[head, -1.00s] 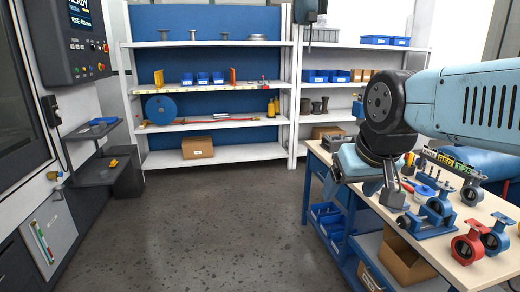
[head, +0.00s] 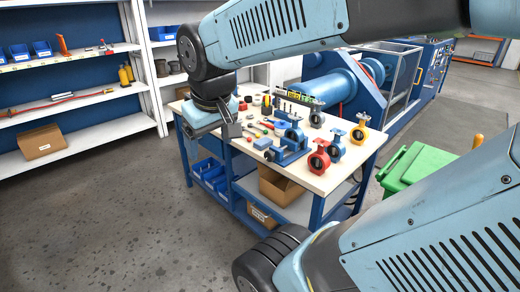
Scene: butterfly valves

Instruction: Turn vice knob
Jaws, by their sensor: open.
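A blue vice (head: 290,153) sits near the front edge of the wooden-topped workbench, with a valve part held at it. A small dark round end shows at its left side; I cannot tell clearly if this is the knob. My gripper (head: 231,131) hangs at the left end of the bench, pointing down, to the left of the vice and apart from it. Its fingers are small in the view and nothing shows between them.
A green bin (head: 412,166) stands right of the bench. Open floor lies at front left.

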